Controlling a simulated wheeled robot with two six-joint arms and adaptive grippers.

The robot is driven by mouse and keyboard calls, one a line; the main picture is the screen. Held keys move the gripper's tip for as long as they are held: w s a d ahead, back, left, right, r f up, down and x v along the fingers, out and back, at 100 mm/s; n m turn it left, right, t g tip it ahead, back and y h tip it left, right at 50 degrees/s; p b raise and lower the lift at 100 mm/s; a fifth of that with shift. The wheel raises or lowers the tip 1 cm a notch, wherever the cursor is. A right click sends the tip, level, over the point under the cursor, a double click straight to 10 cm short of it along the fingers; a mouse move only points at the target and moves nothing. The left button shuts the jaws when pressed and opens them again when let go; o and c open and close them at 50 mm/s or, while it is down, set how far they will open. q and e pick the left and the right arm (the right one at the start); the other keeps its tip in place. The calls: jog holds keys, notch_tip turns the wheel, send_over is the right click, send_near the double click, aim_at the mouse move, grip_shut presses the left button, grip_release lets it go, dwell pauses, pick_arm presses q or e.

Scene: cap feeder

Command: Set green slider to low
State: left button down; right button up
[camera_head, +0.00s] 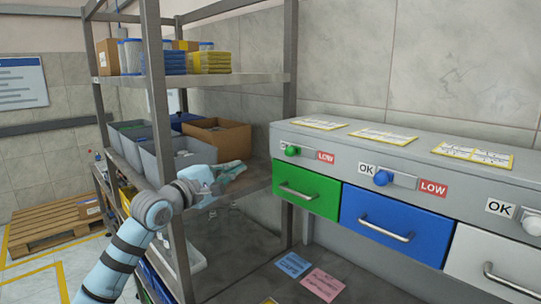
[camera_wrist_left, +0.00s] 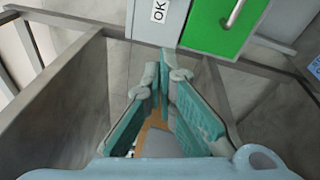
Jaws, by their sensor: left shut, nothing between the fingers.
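The green slider knob (camera_head: 292,151) sits on the grey cabinet front, at the left end of its slot, with the red LOW label (camera_head: 326,157) to its right. The green drawer (camera_head: 306,188) is below it and also shows at the top of the left wrist view (camera_wrist_left: 222,24), beside an OK label (camera_wrist_left: 158,11). The knob itself cannot be made out in the wrist view. My left gripper (camera_head: 241,168) is shut and empty, left of the green drawer and apart from the slider. Its teal fingers (camera_wrist_left: 160,72) point toward the cabinet. My right gripper is out of view.
A metal shelf rack (camera_head: 160,90) with grey bins (camera_head: 150,160) and a cardboard box (camera_head: 217,137) stands close around my left arm. The blue slider knob (camera_head: 382,178) and white knob (camera_head: 532,222) are farther right. Drawer handles stick out below.

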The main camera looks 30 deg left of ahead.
aim_at(292, 151)
pick_arm(q)
jog(key=w+d+r+p, duration=0.1)
jog(key=w+d+p, duration=0.2)
jog(key=w, duration=0.6)
jog(key=shift+w+d+r+p, duration=0.3)
jog(key=shift+w+d+p, duration=0.1)
jog(key=shift+d, duration=0.85)
jog(key=shift+w+f, duration=0.1)
